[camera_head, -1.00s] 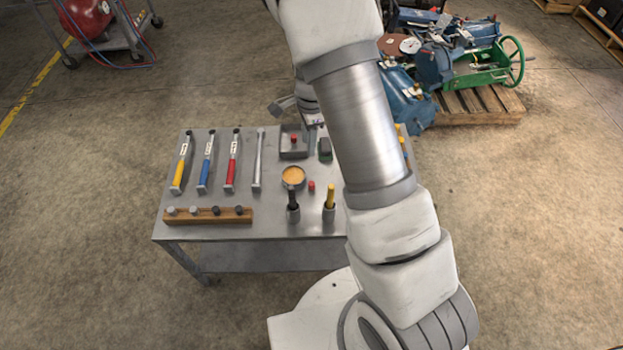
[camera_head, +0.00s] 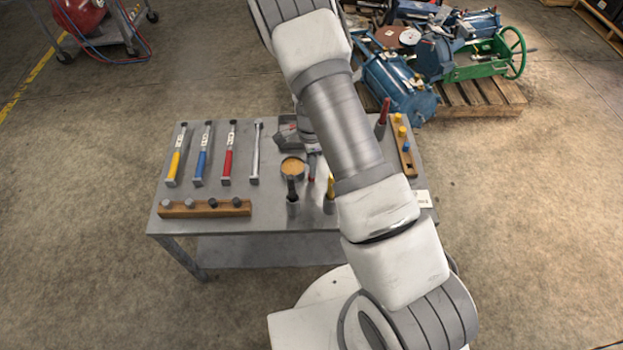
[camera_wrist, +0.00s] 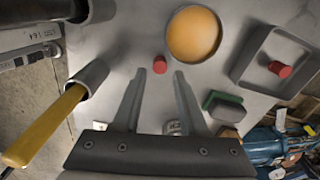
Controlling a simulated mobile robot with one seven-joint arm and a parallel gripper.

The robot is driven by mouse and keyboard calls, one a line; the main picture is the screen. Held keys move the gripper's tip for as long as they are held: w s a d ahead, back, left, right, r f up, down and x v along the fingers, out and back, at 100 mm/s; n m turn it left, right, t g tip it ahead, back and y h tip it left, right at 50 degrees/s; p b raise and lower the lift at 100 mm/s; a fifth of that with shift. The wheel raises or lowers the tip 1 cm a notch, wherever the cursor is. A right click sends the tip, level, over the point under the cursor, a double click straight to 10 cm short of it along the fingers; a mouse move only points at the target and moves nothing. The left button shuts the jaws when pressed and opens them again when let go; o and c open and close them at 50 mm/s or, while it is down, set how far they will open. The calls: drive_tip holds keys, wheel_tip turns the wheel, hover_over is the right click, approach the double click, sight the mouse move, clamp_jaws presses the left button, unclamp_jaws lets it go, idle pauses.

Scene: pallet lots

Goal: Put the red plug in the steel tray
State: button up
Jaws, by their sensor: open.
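A small red plug (camera_wrist: 160,64) stands on the grey bench top. In the wrist view it sits just beyond the open fingertips of my gripper (camera_wrist: 158,76), lined up with the gap between them and not held. The square steel tray (camera_wrist: 246,57) is to the right in that view, with another red plug (camera_wrist: 280,69) inside it.
A round tin with orange contents (camera_wrist: 193,34) stands between plug and tray. Two cups hold a black-handled and a yellow-handled tool (camera_head: 330,188). A wooden rack (camera_head: 205,208) and several tools lie left.

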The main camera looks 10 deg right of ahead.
wheel_tip(320, 180, down, 5)
drive_tip(key=shift+d+f+b, duration=0.1)
drive_tip(key=shift+f+b, duration=0.1)
drive_tip(key=shift+b, duration=0.95)
clamp_jaws()
